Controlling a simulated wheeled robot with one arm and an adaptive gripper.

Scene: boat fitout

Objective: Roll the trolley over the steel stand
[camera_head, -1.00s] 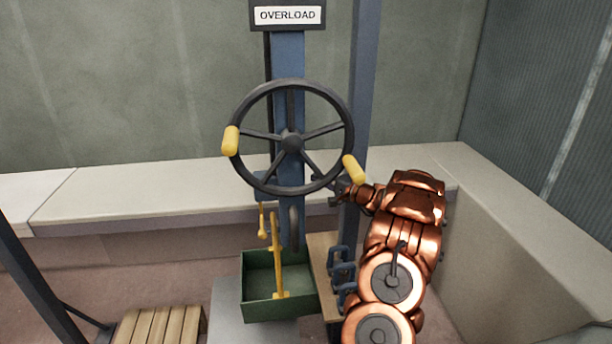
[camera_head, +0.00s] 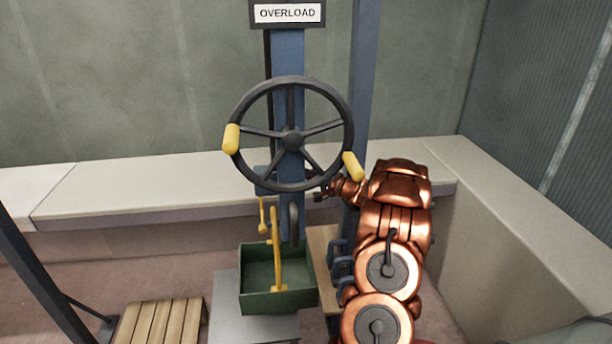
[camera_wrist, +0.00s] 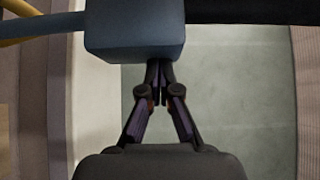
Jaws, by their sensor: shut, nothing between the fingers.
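My gripper (camera_head: 322,193) is just below the rim of a dark handwheel (camera_head: 291,140), left of its lower yellow grip. In the wrist view my gripper (camera_wrist: 160,75) has its fingertips together at the edge of a blue-grey block (camera_wrist: 135,35); I cannot tell whether they touch. The handwheel is mounted on a blue post and has two yellow grips. A grey slab (camera_head: 228,300), perhaps the steel stand, lies under or behind a green open box (camera_head: 280,299). I cannot make out a trolley for certain.
A yellow lever (camera_head: 277,260) stands in front of the green box. A wooden pallet (camera_head: 160,322) lies at lower left. A pale bench (camera_head: 130,190) runs along the back wall. A blue upright (camera_head: 362,80) stands right of the wheel. An OVERLOAD sign (camera_head: 287,13) is above.

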